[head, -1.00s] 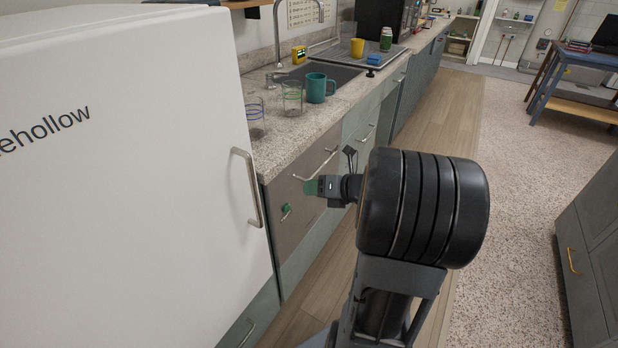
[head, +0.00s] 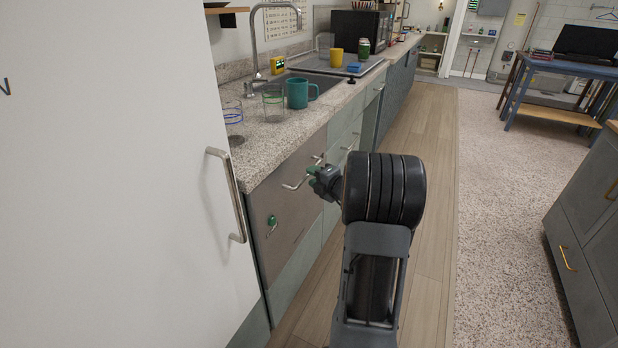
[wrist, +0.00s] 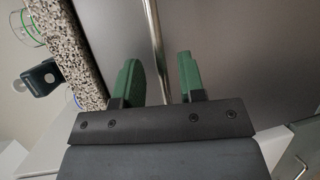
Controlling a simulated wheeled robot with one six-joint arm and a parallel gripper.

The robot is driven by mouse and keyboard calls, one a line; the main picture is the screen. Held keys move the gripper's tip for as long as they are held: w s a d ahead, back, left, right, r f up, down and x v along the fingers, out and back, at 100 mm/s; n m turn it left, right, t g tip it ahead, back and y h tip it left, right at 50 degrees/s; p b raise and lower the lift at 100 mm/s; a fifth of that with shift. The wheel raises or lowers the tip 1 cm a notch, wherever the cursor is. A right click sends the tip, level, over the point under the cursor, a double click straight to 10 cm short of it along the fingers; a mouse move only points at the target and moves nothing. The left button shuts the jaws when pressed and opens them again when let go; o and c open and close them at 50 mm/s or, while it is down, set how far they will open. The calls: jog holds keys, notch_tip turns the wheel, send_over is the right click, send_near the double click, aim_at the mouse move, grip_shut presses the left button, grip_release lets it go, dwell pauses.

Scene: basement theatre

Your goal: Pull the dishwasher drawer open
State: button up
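The dishwasher drawer has a flat taupe front (head: 296,217) under the stone counter, and it looks shut. Its metal bar handle (head: 293,186) runs along the upper part of the front, partly hidden by my gripper. My gripper (head: 314,177) is at the handle's right part. In the wrist view the handle (wrist: 155,40) runs between the two green fingers of my gripper (wrist: 160,78). The fingers stand apart with gaps to the bar, and I see no contact.
A white appliance door (head: 110,180) with a bar handle (head: 228,195) stands close at left. Glasses and a teal mug (head: 298,93) stand on the counter (head: 262,155) above. Grey cabinets (head: 585,235) stand at right. The floor (head: 500,240) between is clear.

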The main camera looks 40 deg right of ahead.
jog(key=shift+w+a+f, duration=0.1)
jog(key=shift+w+f, duration=0.05)
jog(key=shift+w, duration=0.6)
jog(key=shift+w+a+f, duration=0.1)
jog(key=shift+w, duration=0.6)
jog(key=shift+d, duration=0.1)
grip_shut()
